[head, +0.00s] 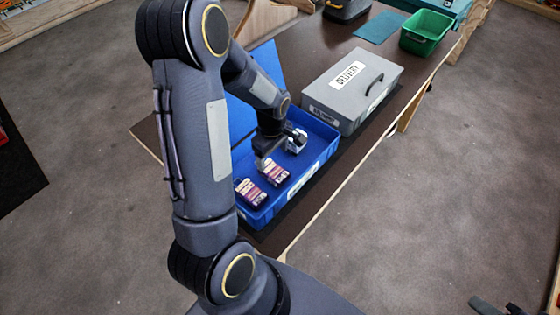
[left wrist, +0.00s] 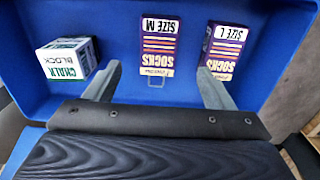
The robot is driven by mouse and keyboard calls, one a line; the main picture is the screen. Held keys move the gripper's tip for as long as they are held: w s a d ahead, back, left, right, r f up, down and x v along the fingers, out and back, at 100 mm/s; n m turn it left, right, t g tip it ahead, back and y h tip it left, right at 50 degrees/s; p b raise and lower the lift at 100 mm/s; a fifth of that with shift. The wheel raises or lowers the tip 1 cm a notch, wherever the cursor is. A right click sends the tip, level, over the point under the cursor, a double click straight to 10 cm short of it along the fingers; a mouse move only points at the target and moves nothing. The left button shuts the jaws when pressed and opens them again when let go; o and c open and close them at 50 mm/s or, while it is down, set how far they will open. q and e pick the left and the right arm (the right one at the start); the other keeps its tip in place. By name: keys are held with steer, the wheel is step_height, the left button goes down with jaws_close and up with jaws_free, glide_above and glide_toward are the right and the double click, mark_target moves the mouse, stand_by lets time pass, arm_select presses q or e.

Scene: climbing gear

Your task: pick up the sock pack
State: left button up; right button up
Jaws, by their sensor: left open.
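Two purple, orange-striped sock packs lie in an open blue bin (head: 318,160). The SIZE M sock pack (left wrist: 157,52) also shows in the head view (head: 274,172). The SIZE L sock pack (left wrist: 222,52) lies to its right in the left wrist view and nearer in the head view (head: 250,193). My left gripper (left wrist: 159,72) is open and empty over the bin. In the left wrist view its fingers lie either side of the SIZE M pack's lower end, and the right fingertip overlaps the SIZE L pack's lower edge. Contact cannot be told. Dark pieces at the head view's bottom right may be my right gripper (head: 498,306).
A chalk block box (left wrist: 68,58) sits in the bin, left of the packs. A grey lidded DELIVERY box (head: 352,88) stands beside the bin on the dark table. A green bin (head: 425,32) and a teal mat (head: 379,27) are farther along. The bin's walls surround the packs.

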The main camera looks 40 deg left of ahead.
mark_target(274, 171)
arm_select(q)
step_height(274, 171, down, 2)
steer(key=shift+f+b, duration=0.2)
steer(key=shift+b, duration=0.6)
step_height(274, 171, down, 6)
steer(key=b, duration=0.3)
steer(key=shift+w+a+r, duration=0.1)
steer(key=shift+w+r, duration=0.05)
steer(key=shift+r, duration=0.15)
steer(key=c, duration=1.1)
